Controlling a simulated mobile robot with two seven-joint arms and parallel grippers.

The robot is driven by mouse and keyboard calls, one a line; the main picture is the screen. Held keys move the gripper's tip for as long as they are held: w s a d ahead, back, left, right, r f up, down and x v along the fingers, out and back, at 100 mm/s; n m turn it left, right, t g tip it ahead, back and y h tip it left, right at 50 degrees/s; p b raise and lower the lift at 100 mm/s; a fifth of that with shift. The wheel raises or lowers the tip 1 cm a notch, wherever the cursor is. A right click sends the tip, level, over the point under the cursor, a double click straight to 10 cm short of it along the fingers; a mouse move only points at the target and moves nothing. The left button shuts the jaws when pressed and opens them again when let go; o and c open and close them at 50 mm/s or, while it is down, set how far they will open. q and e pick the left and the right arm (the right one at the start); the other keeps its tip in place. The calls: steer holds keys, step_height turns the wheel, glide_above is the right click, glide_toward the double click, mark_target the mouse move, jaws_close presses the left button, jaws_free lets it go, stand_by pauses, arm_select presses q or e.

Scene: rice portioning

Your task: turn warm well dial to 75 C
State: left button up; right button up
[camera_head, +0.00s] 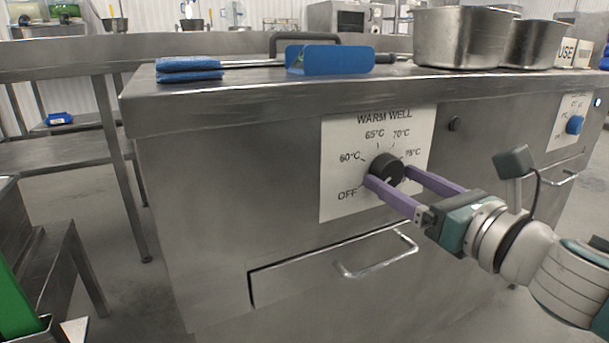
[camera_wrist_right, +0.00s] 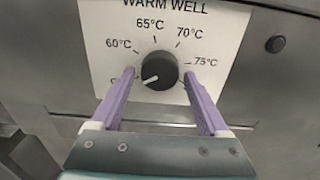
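The black warm well dial (camera_head: 386,167) sits on a white label plate (camera_head: 345,135) on the steel counter's front. The plate is marked OFF, 60, 65, 70 and 75 °C. In the right wrist view the dial (camera_wrist_right: 160,70) has a white pointer mark toward the lower left, near OFF. My right gripper (camera_head: 400,174) has its purple fingers spread on either side of the dial. In the right wrist view the fingers (camera_wrist_right: 158,77) show a small gap from the dial on both sides. The left finger covers most of the OFF lettering there. My left gripper is out of view.
A drawer handle (camera_head: 378,257) juts out below the dial. A small black button (camera_head: 454,124) is right of the plate, with a blue dial (camera_head: 575,125) farther right. Metal pans (camera_head: 465,38), blue cloths (camera_head: 188,69) and a blue holder (camera_head: 330,60) stand on the counter.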

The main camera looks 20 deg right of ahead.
steer(key=c, duration=1.1)
